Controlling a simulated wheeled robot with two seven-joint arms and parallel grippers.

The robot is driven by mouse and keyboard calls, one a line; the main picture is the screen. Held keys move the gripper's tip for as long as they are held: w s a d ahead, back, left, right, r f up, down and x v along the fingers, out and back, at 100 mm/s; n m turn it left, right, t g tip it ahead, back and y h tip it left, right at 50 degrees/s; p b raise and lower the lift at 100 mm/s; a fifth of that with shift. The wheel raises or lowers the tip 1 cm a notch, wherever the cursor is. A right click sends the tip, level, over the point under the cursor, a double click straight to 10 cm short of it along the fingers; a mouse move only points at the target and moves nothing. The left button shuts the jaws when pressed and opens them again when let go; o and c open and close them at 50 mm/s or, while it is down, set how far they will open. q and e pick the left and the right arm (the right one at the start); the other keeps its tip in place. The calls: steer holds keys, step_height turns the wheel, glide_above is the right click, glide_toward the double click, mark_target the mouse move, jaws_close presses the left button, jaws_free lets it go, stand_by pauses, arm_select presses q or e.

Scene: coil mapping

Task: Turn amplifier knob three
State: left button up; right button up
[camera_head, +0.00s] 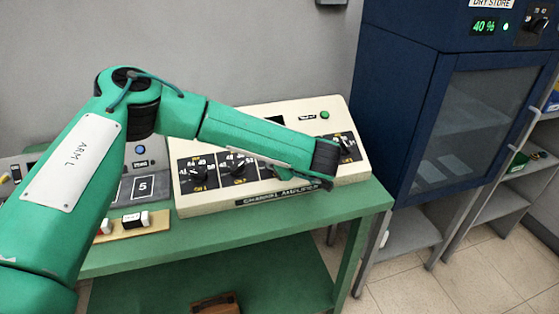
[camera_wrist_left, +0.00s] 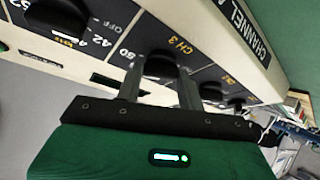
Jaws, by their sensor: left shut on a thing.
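The cream channel amplifier (camera_head: 190,207) stands on the green bench. Dark knob panels are along its sloped front, with CH 1 (camera_head: 199,172) and CH 2 (camera_head: 238,167) showing in the head view. My left arm covers the third knob there. In the left wrist view the black CH 3 knob (camera_wrist_left: 160,62) sits between the two fingers of my left gripper (camera_wrist_left: 157,78), which is shut on it. My right gripper is in neither view.
A neighbouring knob (camera_wrist_left: 62,16) is close on one side, with smaller knobs (camera_wrist_left: 211,91) on the other. A blue cabinet (camera_head: 400,110) stands at right.

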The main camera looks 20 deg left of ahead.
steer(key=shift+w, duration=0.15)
arm_select(q)
steer(key=shift+c, duration=0.2)
steer(key=o, duration=1)
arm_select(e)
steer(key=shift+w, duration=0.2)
arm_select(q)
steer(key=shift+s+d, duration=0.1)
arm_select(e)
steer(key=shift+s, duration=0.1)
arm_select(q)
steer(key=shift+s+d+r, duration=0.15)
steer(key=shift+d+r, duration=0.1)
steer(key=b+v, duration=0.1)
steer(key=v, duration=0.2)
steer(key=shift+s+d, duration=0.1)
steer(key=b+v, duration=0.1)
steer(key=v, duration=0.8)
steer(key=shift+s+d+r, duration=0.15)
steer(key=shift+s+d, duration=0.1)
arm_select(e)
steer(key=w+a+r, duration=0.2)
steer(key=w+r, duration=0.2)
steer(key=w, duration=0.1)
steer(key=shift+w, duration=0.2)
